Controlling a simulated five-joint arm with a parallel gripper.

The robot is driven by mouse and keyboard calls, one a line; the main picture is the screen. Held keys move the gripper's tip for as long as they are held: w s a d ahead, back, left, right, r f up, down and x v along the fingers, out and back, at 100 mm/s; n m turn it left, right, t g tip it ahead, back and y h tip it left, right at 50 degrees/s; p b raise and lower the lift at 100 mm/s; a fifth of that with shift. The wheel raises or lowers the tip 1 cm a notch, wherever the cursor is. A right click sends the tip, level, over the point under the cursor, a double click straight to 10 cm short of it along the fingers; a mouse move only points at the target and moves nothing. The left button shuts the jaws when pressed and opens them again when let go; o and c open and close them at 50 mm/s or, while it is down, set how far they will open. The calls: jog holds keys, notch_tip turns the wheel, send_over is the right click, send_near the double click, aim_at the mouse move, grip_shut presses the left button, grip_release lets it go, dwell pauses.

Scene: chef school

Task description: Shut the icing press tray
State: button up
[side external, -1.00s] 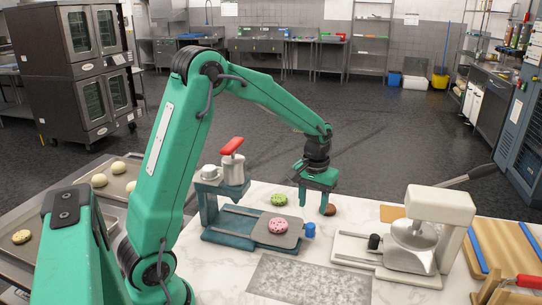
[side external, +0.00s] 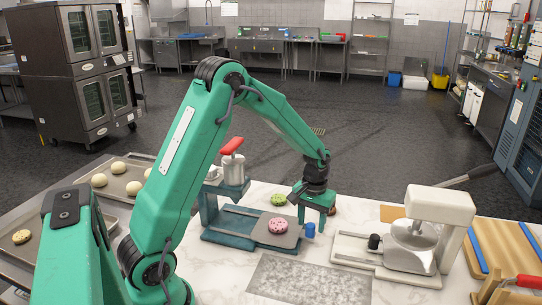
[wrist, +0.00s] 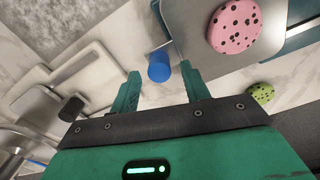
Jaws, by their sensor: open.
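The icing press (side external: 222,229) is a teal frame with a red-handled head at its left end. Its grey tray (side external: 285,238) is slid out to the right and carries a pink cookie with dark dots (side external: 277,226). The tray's blue knob (side external: 310,230) sticks out at its right end. My gripper (side external: 316,220) points down just behind the knob in the side view. In the wrist view my open fingers (wrist: 160,88) are empty, and the blue knob (wrist: 159,68) shows beyond them, between their tips in the picture. I cannot tell whether they touch it.
A green cookie (side external: 279,199) lies on the counter behind the tray. A brown cookie (side external: 332,211) is partly visible by my gripper. A white mixer-like machine (side external: 425,240) with a black knob stands to the right. A grey mat (side external: 310,280) lies in front.

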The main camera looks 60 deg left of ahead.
aim_at(281, 223)
jog(key=shift+f, duration=0.8)
grip_shut()
jog(key=s+a, duration=0.6)
jog(key=shift+s+a, duration=0.15)
jog(key=shift+a, duration=0.05)
grip_release()
jog(key=shift+r, duration=0.2)
